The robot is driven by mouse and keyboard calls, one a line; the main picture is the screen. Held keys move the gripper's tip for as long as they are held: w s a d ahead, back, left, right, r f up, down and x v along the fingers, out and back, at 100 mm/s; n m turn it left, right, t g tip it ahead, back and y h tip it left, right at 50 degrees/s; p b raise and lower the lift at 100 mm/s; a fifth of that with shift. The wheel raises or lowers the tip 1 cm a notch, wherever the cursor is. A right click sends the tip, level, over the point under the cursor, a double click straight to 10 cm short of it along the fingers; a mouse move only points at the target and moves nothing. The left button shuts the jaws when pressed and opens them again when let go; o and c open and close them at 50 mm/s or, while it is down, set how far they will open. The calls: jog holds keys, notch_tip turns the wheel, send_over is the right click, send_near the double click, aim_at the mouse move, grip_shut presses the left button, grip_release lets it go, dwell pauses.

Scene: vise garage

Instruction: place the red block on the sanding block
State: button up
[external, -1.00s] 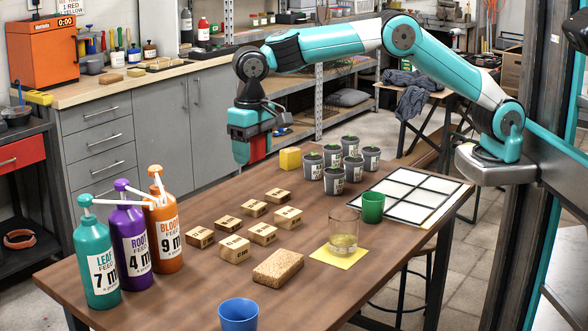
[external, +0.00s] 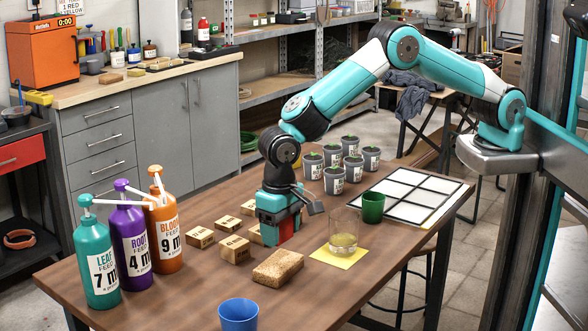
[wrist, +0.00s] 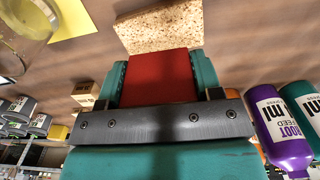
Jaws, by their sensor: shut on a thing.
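My gripper (external: 280,226) is shut on the red block (external: 289,227), which shows between the fingers in the wrist view (wrist: 158,78). The gripper points down, low over the table. The sanding block (external: 278,267) is a tan, speckled slab lying flat on the table, just in front of the gripper in the external view. In the wrist view the sanding block (wrist: 158,28) appears just beyond the end of the red block. I cannot tell the exact gap between them.
Several small wooden blocks (external: 234,249) lie left of and behind my gripper. A glass (external: 343,232) on a yellow square (external: 338,257) and a green cup (external: 373,207) stand to the right. A blue cup (external: 238,314) stands at the front. Three pump bottles (external: 100,262) stand at left.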

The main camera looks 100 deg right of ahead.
aim_at(280, 262)
jog(key=shift+f+p, duration=0.35)
jog(key=shift+f, duration=2.25)
jog(key=shift+f, duration=0.1)
jog(key=o, duration=0.9)
jog(key=shift+o, duration=0.2)
notch_tip(280, 262, up, 12)
jog(key=shift+r+b, duration=0.2)
jog(key=shift+b, duration=1.05)
jog(key=s+r+n+y, duration=0.1)
jog(key=s+r+n, duration=0.35)
jog(key=s, duration=0.35)
jog(key=s+a+r+n+y, duration=0.1)
jog(key=s+r+n, duration=0.2)
jog(key=s+r, duration=0.3)
jog(key=s+r+n+y, duration=0.1)
jog(key=s+r+n, duration=0.25)
jog(key=s, duration=0.55)
jog(key=s+n+y, duration=0.1)
jog(key=s+n, duration=0.4)
jog(key=s, duration=1)
